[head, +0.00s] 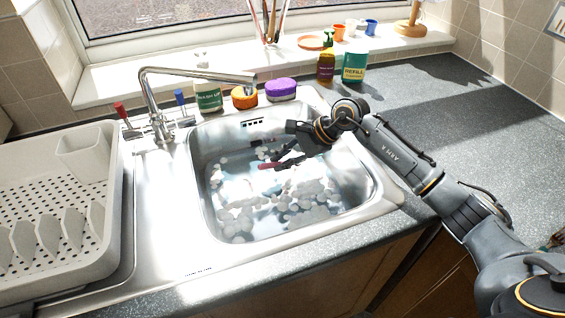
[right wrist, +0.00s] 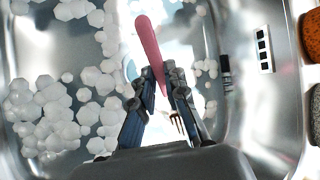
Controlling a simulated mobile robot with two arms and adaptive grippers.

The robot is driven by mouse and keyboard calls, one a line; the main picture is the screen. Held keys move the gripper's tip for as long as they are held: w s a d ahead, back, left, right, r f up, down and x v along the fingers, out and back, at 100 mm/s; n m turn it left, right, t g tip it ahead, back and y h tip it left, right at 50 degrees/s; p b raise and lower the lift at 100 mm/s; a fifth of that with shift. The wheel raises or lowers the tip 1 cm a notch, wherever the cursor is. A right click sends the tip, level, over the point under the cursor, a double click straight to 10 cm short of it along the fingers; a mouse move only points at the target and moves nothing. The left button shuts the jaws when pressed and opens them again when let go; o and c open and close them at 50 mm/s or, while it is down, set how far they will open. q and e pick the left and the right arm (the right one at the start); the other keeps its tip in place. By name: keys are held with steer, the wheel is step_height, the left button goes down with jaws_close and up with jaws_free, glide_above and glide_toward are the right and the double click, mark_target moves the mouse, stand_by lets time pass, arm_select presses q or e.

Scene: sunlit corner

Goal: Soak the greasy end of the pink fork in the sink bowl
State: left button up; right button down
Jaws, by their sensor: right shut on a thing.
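My right gripper (head: 284,160) reaches down into the sink bowl (head: 205,195) from the right. It is shut on the pink fork (head: 268,166), which also shows in the right wrist view (right wrist: 148,46). There the pink handle sticks out beyond the fingertips (right wrist: 160,78), and the metal tines show between the fingers, nearer the palm. The bowl holds water with clumps of white foam. The fork is over or in this water; I cannot tell how deep either end is. I cannot make out any grease. My left gripper is out of view.
The tap (head: 195,72) arches over the bowl's back edge. A green tub (head: 208,97), orange sponge (head: 244,97) and purple sponge (head: 281,90) stand behind it. A dish rack (head: 110,215) stands at left. The right worktop (head: 440,110) is mostly clear.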

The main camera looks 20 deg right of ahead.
step_height(320, 180, up, 15)
steer(key=p, duration=0.8)
steer(key=shift+d+g, duration=0.15)
steer(key=shift+g, duration=0.15)
stand_by(0.6)
steer(key=shift+s, duration=0.1)
stand_by(1.9)
step_height(320, 180, up, 4)
steer(key=shift+f+p, duration=0.1)
steer(key=shift+p, duration=0.6)
